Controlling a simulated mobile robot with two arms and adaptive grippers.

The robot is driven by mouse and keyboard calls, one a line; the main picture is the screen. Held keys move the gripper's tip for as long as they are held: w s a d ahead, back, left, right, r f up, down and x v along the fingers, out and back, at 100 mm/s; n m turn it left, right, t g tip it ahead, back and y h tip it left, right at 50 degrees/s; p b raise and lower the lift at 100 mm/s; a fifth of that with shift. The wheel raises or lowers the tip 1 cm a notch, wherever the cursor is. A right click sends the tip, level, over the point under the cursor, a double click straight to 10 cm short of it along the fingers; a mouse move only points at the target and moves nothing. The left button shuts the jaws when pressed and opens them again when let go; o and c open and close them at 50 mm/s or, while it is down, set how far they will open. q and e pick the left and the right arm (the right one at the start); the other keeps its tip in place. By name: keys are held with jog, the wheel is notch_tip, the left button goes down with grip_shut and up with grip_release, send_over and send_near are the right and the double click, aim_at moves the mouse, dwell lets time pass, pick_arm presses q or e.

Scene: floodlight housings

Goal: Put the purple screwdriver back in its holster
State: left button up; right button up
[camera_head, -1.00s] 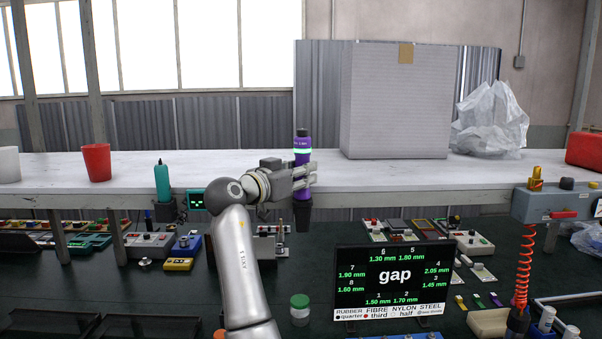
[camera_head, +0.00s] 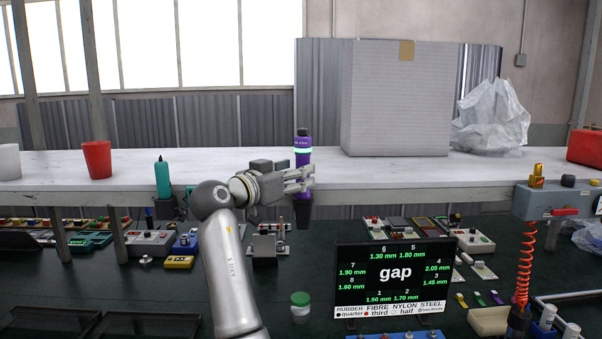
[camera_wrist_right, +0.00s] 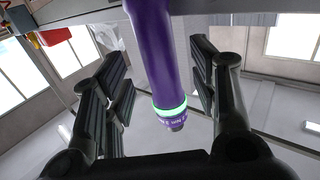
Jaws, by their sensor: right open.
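The purple screwdriver (camera_head: 303,144) stands upright at the front edge of the shelf, with a glowing green ring near its top. Directly below it is the black holster (camera_head: 303,212), and the screwdriver's lower part appears to be in it, though my fingers hide part of the join. My right gripper (camera_head: 300,180) is open around the screwdriver, coming from the left. In the right wrist view the purple screwdriver (camera_wrist_right: 153,60) runs between the spread fingers, with visible gaps to both sides. My left gripper is not in view.
A teal screwdriver (camera_head: 162,178) stands further left on the shelf edge. A red cup (camera_head: 97,160) and a large grey box (camera_head: 397,100) stand on the shelf (camera_head: 240,165). Below are a gap display (camera_head: 393,276), a green-lidded jar (camera_head: 300,307) and several small devices.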

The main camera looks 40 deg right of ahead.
jog(key=s+a, duration=0.1)
jog(key=a, duration=0.8)
jog(key=shift+s, duration=0.35)
